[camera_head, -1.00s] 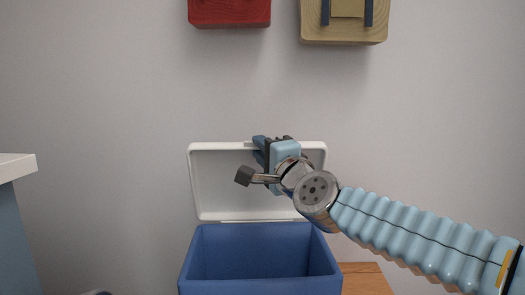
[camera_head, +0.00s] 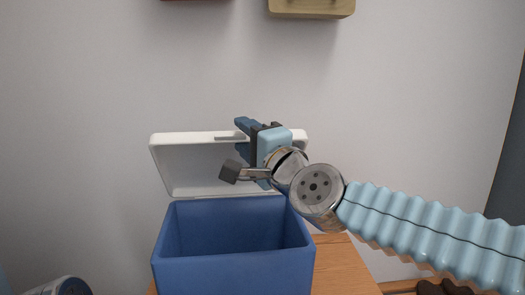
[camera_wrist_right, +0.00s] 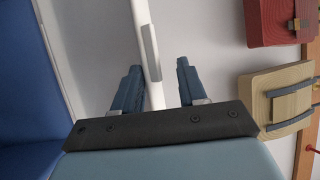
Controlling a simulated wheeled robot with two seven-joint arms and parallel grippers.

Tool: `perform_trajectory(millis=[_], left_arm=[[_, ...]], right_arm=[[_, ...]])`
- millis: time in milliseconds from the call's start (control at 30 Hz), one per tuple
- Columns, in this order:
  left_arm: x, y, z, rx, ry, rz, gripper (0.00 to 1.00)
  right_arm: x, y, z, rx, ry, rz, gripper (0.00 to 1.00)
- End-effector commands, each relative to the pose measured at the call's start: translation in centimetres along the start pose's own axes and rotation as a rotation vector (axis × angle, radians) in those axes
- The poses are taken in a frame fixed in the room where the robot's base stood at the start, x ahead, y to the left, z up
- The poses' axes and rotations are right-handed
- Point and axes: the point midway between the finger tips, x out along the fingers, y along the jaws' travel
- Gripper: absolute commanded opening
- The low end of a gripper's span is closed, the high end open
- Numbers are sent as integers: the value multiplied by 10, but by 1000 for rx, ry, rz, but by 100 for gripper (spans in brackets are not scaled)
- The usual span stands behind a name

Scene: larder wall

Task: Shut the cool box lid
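The blue cool box (camera_head: 235,270) stands in the lower middle of the head view, its inside visible from above. Its white lid (camera_head: 195,165) is raised at the back of the box and leans a little forward. My right gripper (camera_head: 245,133) is at the lid's upper edge, right of its middle. In the right wrist view the lid's edge (camera_wrist_right: 143,25) runs between the two separated fingers of the right gripper (camera_wrist_right: 158,85). The edge lies close to the left finger, with a gap to the right one. My left gripper is not in view.
The box stands on a wooden surface (camera_head: 340,262). A tan wooden block (camera_head: 310,8) and a red one (camera_wrist_right: 278,20) are on the wall above. The wall behind the lid is bare.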

Motion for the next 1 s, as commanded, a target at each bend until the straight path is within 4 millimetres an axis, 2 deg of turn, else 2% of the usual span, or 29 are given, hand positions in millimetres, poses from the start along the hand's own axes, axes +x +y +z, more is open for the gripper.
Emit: perform_trajectory(millis=[100,300,433,800,1000], left_arm=[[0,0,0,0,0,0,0],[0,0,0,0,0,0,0],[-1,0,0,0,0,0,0],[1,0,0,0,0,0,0],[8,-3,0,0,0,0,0]], right_arm=[[-30,-4,-2,-2,4,-8,38],[-61,-3,-2,0,4,-7,38],[-69,-3,-1,-1,3,-6,38],[-72,-1,-1,-1,3,-6,38],[-86,6,-1,-1,3,-6,38]])
